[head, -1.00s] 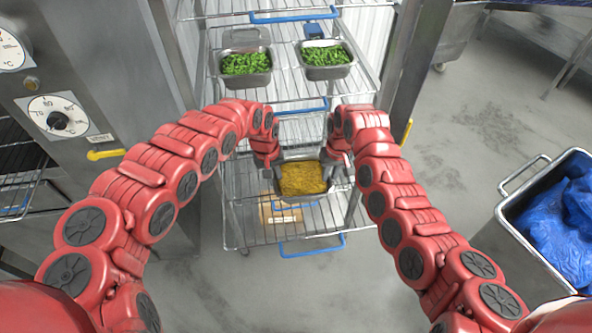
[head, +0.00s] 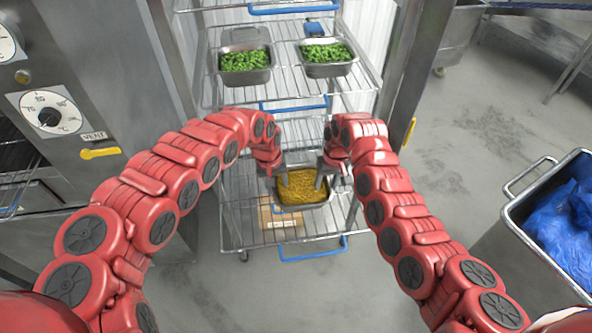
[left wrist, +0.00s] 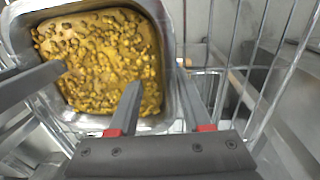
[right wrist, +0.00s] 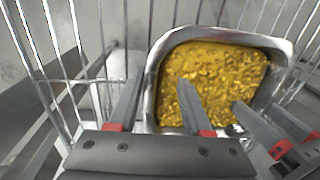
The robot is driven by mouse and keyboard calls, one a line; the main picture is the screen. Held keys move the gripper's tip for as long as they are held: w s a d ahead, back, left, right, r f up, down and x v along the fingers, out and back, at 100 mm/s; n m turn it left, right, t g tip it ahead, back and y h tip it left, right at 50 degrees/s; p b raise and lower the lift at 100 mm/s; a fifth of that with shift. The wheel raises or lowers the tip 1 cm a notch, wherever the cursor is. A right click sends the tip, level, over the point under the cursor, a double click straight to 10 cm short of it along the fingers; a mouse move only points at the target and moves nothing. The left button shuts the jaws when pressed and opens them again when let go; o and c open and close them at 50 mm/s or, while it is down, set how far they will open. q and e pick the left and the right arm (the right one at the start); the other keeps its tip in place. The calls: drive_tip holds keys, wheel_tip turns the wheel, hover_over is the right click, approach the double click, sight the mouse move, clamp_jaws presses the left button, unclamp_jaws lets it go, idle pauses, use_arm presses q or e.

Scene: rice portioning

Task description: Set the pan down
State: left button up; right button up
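A metal pan (head: 303,207) of yellow rice mix (head: 302,188) is level at the lower wire shelf (head: 245,232) of the rack. It fills the top left of the left wrist view (left wrist: 165,25) and shows in the right wrist view (right wrist: 170,47). My left gripper (head: 277,178) is at the pan's left side, my right gripper (head: 325,175) at its right side. Each has its fingers spread, one inside the pan over the rice and one outside, with a clear gap about the wall. Whether the pan's underside touches the shelf is hidden.
Two pans of green vegetables (head: 245,62) (head: 327,54) stand on the shelf above. A cardboard box (head: 281,218) is below the rice pan. An oven panel (head: 48,115) stands at left, a metal bin (head: 512,212) with blue plastic at right. Rack posts are close by.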

use_arm(q)
drive_tip(key=shift+a, duration=0.1)
drive_tip(key=shift+r, duration=0.35)
use_arm(e)
drive_tip(key=shift+d, duration=0.1)
use_arm(q)
drive_tip(key=r, duration=0.7)
drive_tip(key=a+r, duration=0.1)
drive_tip(key=r, duration=0.3)
drive_tip(key=shift+s, duration=0.1)
use_arm(e)
drive_tip(key=shift+w+d, duration=0.1)
drive_tip(key=r, duration=0.3)
drive_tip(key=d+r, duration=0.1)
drive_tip(key=r, duration=0.6)
drive_tip(key=shift+w+d+r, duration=0.15)
drive_tip(key=shift+w+r, duration=0.05)
drive_tip(key=shift+r, duration=0.1)
use_arm(q)
drive_tip(key=shift+a, duration=0.1)
use_arm(e)
drive_tip(key=shift+s+r, duration=0.1)
drive_tip(key=shift+r, duration=0.55)
use_arm(q)
drive_tip(key=shift+r, duration=0.15)
